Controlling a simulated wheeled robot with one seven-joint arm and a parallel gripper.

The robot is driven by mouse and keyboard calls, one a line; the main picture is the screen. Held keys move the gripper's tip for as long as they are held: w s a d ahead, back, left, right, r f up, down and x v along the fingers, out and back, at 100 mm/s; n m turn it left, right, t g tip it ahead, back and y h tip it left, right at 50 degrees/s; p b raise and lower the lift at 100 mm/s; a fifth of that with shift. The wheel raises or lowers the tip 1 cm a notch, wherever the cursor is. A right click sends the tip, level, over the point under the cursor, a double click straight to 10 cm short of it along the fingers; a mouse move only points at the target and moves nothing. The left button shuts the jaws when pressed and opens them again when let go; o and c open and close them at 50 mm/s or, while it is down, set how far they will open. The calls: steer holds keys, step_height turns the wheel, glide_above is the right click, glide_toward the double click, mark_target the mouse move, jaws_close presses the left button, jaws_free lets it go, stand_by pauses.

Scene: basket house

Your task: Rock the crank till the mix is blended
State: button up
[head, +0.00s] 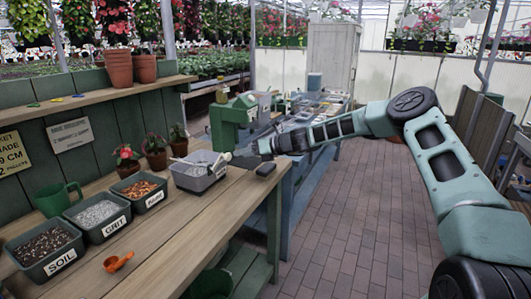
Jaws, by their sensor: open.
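A grey mixing tub (197,180) stands on the wooden bench, with pale material inside. A light handle-like piece (220,160) rises at its right side; it looks like the crank, but it is too small to be sure. My gripper (257,149) is to the right of the tub, above the bench's far right part. It appears open and apart from the handle; its fingers are small and partly hard to make out. Labelled bins of soil (60,262), grit (108,230) and a third, orange-brown material (147,204) stand in a row left of the tub.
A green machine (224,128) stands behind my gripper. A dark block (266,169) lies at the bench's right edge. The front bench top is mostly clear.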

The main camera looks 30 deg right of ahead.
steer(key=b+v, duration=0.1)
steer(key=v, duration=0.7)
steer(key=shift+d, duration=0.1)
steer(key=shift+f, duration=0.25)
steer(key=c, duration=0.7)
steer(key=f, duration=0.1)
steer(key=f+n+h, duration=0.1)
steer(key=a+f+n, duration=0.1)
steer(key=f, duration=0.1)
steer(key=shift+s+h, duration=0.15)
steer(key=shift+h, duration=0.25)
jaws_close()
steer(key=w+a+f+n+t+h+p, duration=0.1)
steer(key=w+n, duration=0.1)
steer(key=w, duration=0.1)
steer(key=w+a+f+n+t+h+p, duration=0.1)
steer(key=w+a+f+n, duration=0.1)
steer(key=w, duration=0.2)
steer(key=w+a+f+n+t+h+p, duration=0.1)
steer(key=w+f+n+h, duration=0.1)
steer(key=w, duration=0.1)
steer(key=shift+w+a+f, duration=0.15)
steer(key=shift+w+a, duration=0.05)
steer(key=shift+a, duration=0.2)
steer(key=shift+s+a+r+p, duration=0.3)
steer(key=shift+a+r+p, duration=0.3)
steer(key=shift+r, duration=0.15)
steer(key=shift+s+a+r+p, duration=0.3)
steer(key=shift+a+r+p, duration=0.25)
steer(key=shift+r, duration=0.2)
